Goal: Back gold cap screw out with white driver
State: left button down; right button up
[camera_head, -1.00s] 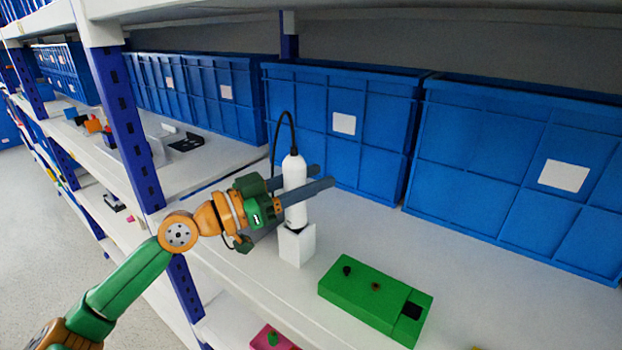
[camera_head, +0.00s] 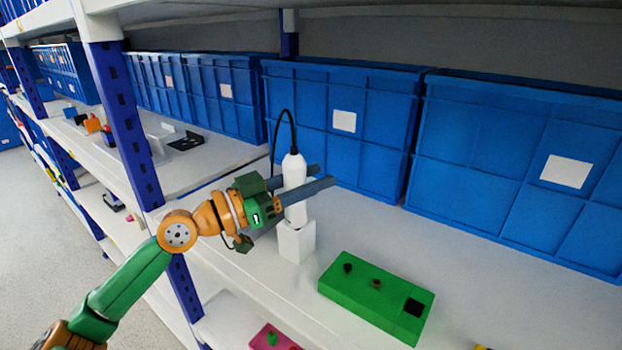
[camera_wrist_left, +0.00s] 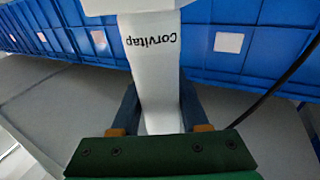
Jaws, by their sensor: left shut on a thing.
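The white driver (camera_head: 295,190) stands upright with a black cable at its top. My left gripper (camera_head: 325,176) is shut on its body, one finger on each side. The driver's lower end is at the top of a white block holder (camera_head: 296,243); I cannot tell how deep it sits. In the left wrist view, the driver (camera_wrist_left: 150,70) shows the word "Corvitap" between the fingers. A green box (camera_head: 362,305) lies to the right, with a small brownish-gold screw (camera_head: 376,283) on top. My right gripper is not in view.
The green box also carries a black knob (camera_head: 347,268) and a black square (camera_head: 413,307). Large blue crates (camera_head: 510,170) line the back of the white shelf. A blue upright post (camera_head: 128,135) stands left of my gripper. A pink box (camera_head: 272,338) is on a lower level.

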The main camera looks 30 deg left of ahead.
aim_at(285, 189)
pick_arm(q)
jog(key=shift+c, duration=1.7)
grip_release()
jog(key=shift+s+f+b, duration=0.2)
jog(key=shift+b, duration=0.1)
jog(key=b+v, duration=0.3)
jog(key=v, duration=0.3)
jog(key=shift+s+a+r+b, duration=0.15)
jog(key=shift+s+a+b, duration=0.1)
jog(key=shift+s+b, duration=0.1)
